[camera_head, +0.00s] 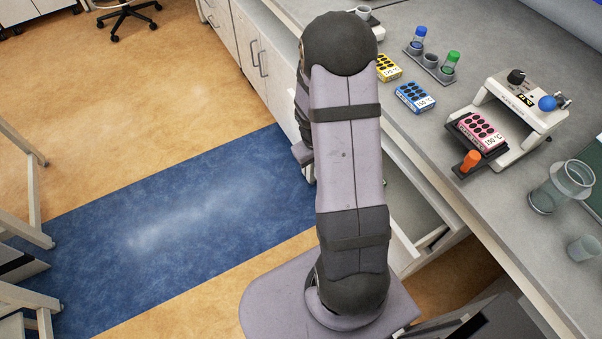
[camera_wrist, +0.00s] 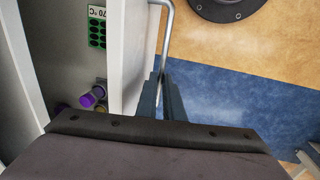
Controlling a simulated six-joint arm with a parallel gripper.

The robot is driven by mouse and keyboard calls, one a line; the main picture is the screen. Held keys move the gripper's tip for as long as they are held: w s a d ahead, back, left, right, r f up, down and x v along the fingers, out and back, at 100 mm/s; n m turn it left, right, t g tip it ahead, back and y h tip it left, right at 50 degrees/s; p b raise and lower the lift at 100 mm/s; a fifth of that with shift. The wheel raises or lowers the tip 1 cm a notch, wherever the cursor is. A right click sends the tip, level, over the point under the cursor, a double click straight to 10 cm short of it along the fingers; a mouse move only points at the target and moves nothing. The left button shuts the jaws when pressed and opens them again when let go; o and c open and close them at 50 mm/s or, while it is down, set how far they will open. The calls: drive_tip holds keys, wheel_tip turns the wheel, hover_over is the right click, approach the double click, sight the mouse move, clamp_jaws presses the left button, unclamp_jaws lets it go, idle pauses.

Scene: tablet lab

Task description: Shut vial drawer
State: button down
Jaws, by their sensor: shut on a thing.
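The vial drawer (camera_head: 404,254) stands pulled open below the bench in the head view, partly hidden behind my arm. In the wrist view its white front panel (camera_wrist: 128,50) runs up the middle left. A bent metal handle (camera_wrist: 168,25) stands off that panel. My gripper (camera_wrist: 162,85) is shut on the handle, its two dark fingers close together around the bar. Inside the drawer lie a green block marked 70 °C (camera_wrist: 97,27) and a purple-capped vial (camera_wrist: 92,97). The gripper's fingers are hidden behind my arm in the head view.
On the bench (camera_head: 420,145) stand a yellow block (camera_head: 388,68), a blue block (camera_head: 415,97), a vial rack (camera_head: 430,62), a heater device with a pink block (camera_head: 480,132), and a glass jar (camera_head: 560,187). A blue floor mat (camera_head: 180,215) lies clear before the cabinets.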

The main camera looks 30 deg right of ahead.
drive_tip(key=d+p, duration=0.2)
drive_tip(key=d, duration=0.6)
drive_tip(key=shift+d, duration=0.3)
drive_tip(key=c, duration=1.9)
unclamp_jaws()
drive_tip(key=shift+a+r, duration=0.1)
drive_tip(key=shift+r, duration=0.1)
wheel_tip(320, 180, up, 7)
drive_tip(key=a, duration=0.1)
drive_tip(key=shift+a, duration=0.15)
drive_tip(key=shift+c, duration=0.5)
